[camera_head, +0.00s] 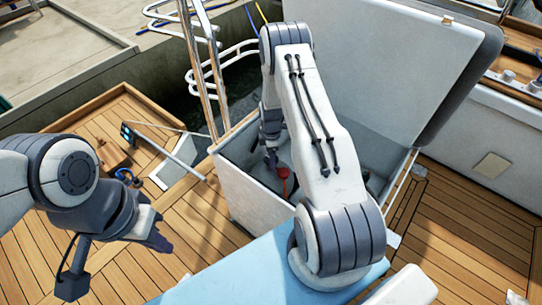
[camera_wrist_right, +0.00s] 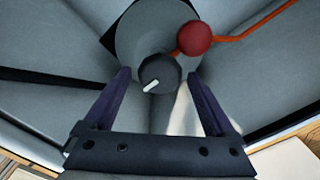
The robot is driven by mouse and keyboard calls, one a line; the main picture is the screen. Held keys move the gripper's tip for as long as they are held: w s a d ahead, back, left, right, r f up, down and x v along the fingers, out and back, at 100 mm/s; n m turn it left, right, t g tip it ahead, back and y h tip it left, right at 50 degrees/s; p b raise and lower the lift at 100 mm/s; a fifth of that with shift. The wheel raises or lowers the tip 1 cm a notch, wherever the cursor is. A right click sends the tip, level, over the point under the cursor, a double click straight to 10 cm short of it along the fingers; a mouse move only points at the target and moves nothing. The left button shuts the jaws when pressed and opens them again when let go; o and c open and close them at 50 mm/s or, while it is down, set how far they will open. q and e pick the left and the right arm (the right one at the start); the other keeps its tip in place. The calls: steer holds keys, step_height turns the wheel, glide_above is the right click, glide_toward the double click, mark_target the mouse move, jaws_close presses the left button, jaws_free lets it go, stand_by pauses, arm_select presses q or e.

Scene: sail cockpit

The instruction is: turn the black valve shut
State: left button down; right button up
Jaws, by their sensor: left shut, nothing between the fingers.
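The black valve (camera_wrist_right: 160,74) is a round dark knob with a white pointer mark, on a round grey base (camera_wrist_right: 135,40), in the right wrist view. The pointer slants down to the left. My right gripper (camera_wrist_right: 160,77) is open, with one finger to each side of the knob in the picture; I see no finger touching it. In the head view my right gripper (camera_head: 271,160) reaches down into the open white locker (camera_head: 250,205), and the black valve cannot be made out there. My left gripper (camera_head: 158,234) is shut and empty above the deck at left.
A red ball (camera_wrist_right: 195,38) with an orange-red line sits close beside the valve; red also shows in the locker (camera_head: 284,172). The locker's raised lid (camera_head: 385,65) stands behind. A metal rail (camera_head: 203,75) rises at the locker's left. A light blue surface (camera_head: 245,275) lies in front.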

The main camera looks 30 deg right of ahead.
steer(key=c, duration=1)
steer(key=shift+o, duration=0.2)
